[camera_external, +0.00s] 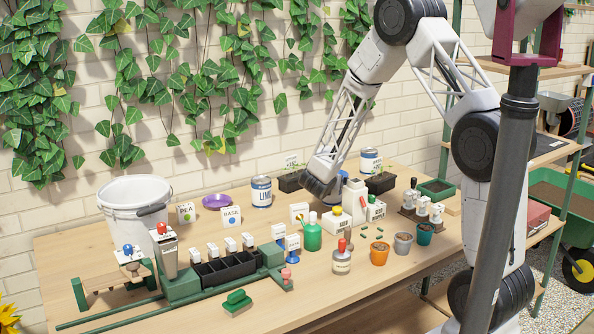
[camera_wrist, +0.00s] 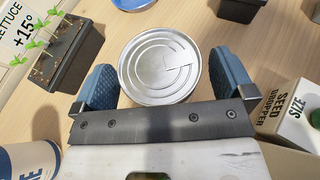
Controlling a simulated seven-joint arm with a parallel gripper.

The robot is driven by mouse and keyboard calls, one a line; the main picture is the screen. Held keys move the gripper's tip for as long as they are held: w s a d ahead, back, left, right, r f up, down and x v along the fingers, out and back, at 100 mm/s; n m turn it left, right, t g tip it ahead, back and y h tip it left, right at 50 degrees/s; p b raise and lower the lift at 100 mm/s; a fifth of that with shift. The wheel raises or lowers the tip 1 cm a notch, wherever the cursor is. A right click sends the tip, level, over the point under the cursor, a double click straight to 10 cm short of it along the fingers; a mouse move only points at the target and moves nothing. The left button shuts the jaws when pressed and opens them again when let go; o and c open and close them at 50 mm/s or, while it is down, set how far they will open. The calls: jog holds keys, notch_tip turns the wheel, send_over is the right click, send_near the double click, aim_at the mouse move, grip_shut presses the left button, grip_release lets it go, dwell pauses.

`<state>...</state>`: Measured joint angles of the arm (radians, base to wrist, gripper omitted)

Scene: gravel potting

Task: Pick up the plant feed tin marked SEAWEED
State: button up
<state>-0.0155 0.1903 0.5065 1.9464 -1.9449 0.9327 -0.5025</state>
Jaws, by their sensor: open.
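My gripper (camera_wrist: 162,72) is open, with one blue finger on each side of a round metal tin (camera_wrist: 160,62) seen from above. The tin's plain lid faces the camera, and its side label is hidden, so I cannot tell whether it reads SEAWEED. In the external view my gripper (camera_external: 325,188) is low over the bench at the back middle, and the arm largely hides what is between its fingers. A white and blue tin (camera_external: 261,191) marked LIME stands to its left. Another white and blue tin (camera_external: 370,161) stands behind to the right, its name unreadable.
A dark seedling tray (camera_wrist: 75,55) with a LETTUCE label is close on the left in the wrist view. A white bucket (camera_external: 134,215), green bottle (camera_external: 312,237) and small pots (camera_external: 379,254) also stand on the bench.

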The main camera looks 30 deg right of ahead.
jog(key=shift+w+d+f, duration=0.25)
jog(key=shift+w+d, duration=0.05)
jog(key=shift+d, duration=0.15)
jog(key=shift+c, duration=0.2)
jog(key=c, duration=1.2)
jog(key=shift+r, duration=0.1)
jog(key=shift+r, duration=4.95)
